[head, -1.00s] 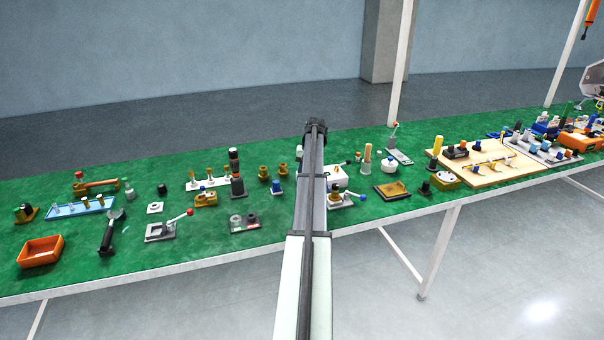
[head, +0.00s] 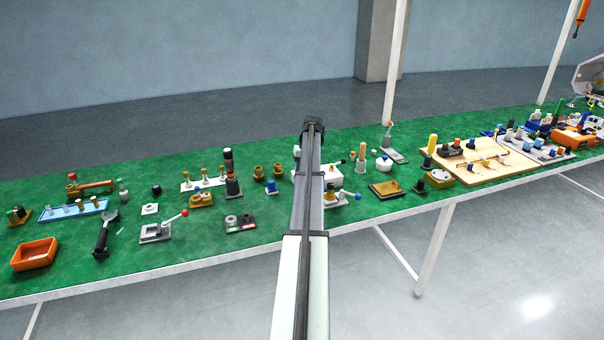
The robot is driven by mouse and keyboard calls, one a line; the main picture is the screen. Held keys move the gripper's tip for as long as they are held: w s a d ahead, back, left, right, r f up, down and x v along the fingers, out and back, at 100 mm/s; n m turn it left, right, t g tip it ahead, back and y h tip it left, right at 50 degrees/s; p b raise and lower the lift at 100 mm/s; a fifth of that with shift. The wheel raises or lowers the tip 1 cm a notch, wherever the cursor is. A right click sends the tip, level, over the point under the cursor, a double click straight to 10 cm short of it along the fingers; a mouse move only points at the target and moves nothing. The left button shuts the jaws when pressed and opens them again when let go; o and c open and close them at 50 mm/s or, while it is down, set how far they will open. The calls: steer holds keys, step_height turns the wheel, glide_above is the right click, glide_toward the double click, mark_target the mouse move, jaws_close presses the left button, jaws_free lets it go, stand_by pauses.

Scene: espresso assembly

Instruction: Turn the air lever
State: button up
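My arm reaches away from the camera over the green table, and its dark end with my gripper (head: 313,124) is near the table's far edge. Its fingers cannot be made out, so open or shut does not show. Several levers are in the head view, and I cannot tell which is the air lever. A red-knobbed lever (head: 172,222) sits on a grey plate at left. Another red-tipped lever (head: 388,136) stands upright on a grey plate at the back. My arm hides part of the table's middle.
An orange bin (head: 34,254) and a black-handled portafilter (head: 104,234) are at left. A white box (head: 328,178) is partly behind my arm. A wooden board (head: 480,162) with fittings is at right. A white post (head: 395,60) rises behind the table. Bare green surface lies along the front edge.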

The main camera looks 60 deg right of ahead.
steer(key=o, duration=0.3)
step_height(320, 180, up, 14)
steer(key=s+d, duration=0.1)
steer(key=s, duration=0.1)
steer(key=shift+d+f, duration=0.2)
steer(key=shift+d, duration=0.05)
stand_by(0.3)
stand_by(0.4)
